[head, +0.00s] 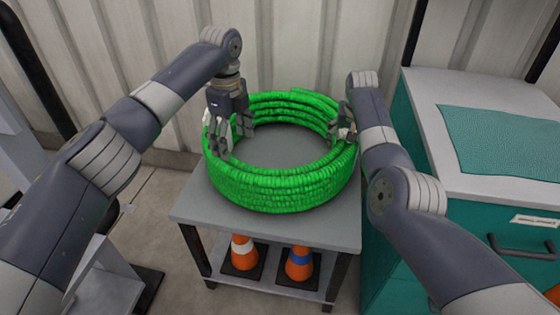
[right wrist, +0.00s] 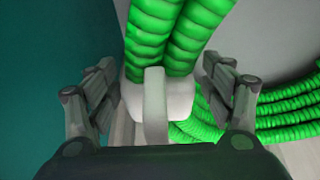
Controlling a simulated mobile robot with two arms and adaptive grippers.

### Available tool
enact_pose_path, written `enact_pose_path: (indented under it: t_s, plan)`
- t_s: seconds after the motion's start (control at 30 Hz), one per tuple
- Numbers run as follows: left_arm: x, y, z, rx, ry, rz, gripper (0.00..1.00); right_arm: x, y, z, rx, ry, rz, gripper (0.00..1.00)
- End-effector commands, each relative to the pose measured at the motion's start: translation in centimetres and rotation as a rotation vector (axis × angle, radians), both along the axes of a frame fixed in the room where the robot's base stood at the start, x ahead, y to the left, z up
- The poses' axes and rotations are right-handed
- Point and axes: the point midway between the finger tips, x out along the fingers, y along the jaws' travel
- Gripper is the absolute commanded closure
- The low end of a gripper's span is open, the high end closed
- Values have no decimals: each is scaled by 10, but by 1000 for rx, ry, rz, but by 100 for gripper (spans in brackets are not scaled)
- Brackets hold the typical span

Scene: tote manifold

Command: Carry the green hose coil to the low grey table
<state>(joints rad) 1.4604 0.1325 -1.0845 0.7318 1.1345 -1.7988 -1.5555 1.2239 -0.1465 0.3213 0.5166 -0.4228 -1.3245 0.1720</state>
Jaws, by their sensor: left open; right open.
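The green hose coil (head: 285,187) lies flat as a thick ring on the top of a small grey table (head: 275,228). My left gripper (head: 232,135) points down at the coil's left side, its open fingers around or beside the coil wall; the exact contact is hidden. My right gripper (head: 343,128) is at the coil's right side. In the right wrist view its fingers (right wrist: 160,95) are spread wide, with the green hose strands (right wrist: 170,35) between them; I see no finger closed on the hose.
Two orange cones, one with a white band (head: 243,255) and one with a blue band (head: 299,264), stand on the table's lower shelf. A teal cabinet (head: 470,225) with a teal mat (head: 505,140) on top stands close on the right. A corrugated wall (head: 300,40) is behind.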

Motion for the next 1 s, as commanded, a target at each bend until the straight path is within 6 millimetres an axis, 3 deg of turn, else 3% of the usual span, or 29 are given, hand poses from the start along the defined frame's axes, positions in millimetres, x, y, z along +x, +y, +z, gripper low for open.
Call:
enact_pose_path:
  t_s: [0.17,0.63,1.0]
  plan:
    - [0,0,0,0,0,-1,25,-7,2,15,3,-3,0,25]
    - [0,0,0,0,0,-1,25,-34,7,84,2,-2,0,25]
    - [0,0,0,0,0,-1,25,-41,8,97,1,1,0,25]
